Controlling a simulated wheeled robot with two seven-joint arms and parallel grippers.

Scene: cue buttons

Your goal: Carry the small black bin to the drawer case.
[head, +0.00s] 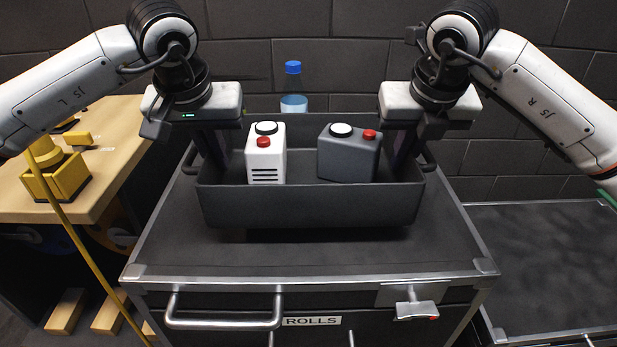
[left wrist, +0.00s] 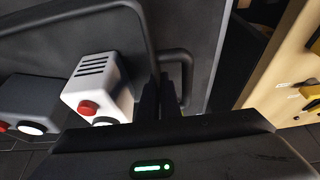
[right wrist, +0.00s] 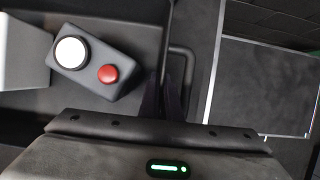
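The small black bin (head: 310,207) is over the dark top of the drawer case (head: 300,256), near its middle. I cannot tell whether it rests there or hangs just above. Inside it stand a white box with a red button and a black-topped button (head: 265,160) and a grey box with a white and a red button (head: 347,158). My left gripper (head: 212,160) has its fingers on either side of the bin's left wall, and the left wrist view shows them closed around it. My right gripper (head: 402,150) grips the right wall likewise.
A wooden table (head: 105,170) with yellow parts (head: 60,180) is at the left. A blue-capped bottle (head: 293,90) stands behind the bin. A lower dark surface (head: 550,250) lies at the right. The case's front has a bar handle (head: 222,322) and a ROLLS label (head: 312,321).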

